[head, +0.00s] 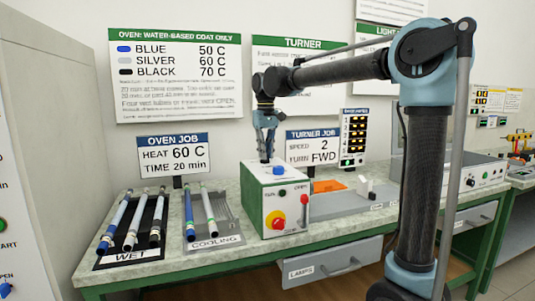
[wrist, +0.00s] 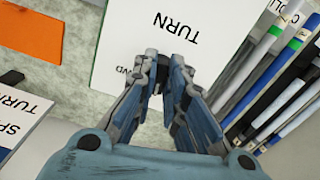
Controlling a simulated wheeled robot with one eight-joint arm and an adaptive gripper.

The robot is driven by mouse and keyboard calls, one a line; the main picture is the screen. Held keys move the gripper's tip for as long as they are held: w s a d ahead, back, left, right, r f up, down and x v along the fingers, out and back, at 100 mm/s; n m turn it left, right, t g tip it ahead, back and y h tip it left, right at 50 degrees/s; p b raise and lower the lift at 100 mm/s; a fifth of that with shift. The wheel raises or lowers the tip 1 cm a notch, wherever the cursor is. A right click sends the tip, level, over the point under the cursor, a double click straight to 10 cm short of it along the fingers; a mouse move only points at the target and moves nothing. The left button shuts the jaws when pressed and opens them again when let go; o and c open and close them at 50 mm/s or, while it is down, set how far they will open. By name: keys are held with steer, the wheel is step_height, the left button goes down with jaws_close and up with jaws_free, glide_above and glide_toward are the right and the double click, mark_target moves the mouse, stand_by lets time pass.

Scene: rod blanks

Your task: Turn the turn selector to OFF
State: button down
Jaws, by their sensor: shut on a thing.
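The turner control box (head: 262,234) is white with green edges and stands at the bench's front. Its top face, marked TURN, fills the middle of the wrist view (wrist: 135,30). My gripper (head: 266,158) points down onto this top from above. In the wrist view its fingertips (wrist: 164,78) are close together over the face, just below the TURN marking. They are shut on the turn selector, which they hide. Part of a label, "WD", shows beside the left fingertip; the selector's pointing direction and any OFF mark cannot be seen.
A blue knob (head: 279,170) is beside my gripper on the box. The front has a red knob on yellow (head: 275,220) and a red lever (head: 304,200). Rods lie left on the WET rack (head: 128,256) and COOLING rack (head: 215,241). The TURNER JOB sign (head: 312,147) stands close behind, right.

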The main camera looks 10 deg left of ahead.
steer(key=shift+w+m, duration=0.2)
steer(key=shift+m, duration=0.7)
steer(key=shift+d, duration=0.1)
steer(key=c, duration=1.6)
jaws_free()
steer(key=shift+c, duration=0.2)
steer(key=shift+s, duration=0.1)
steer(key=shift+r, duration=0.15)
step_height(320, 180, up, 12)
steer(key=shift+f, duration=0.25)
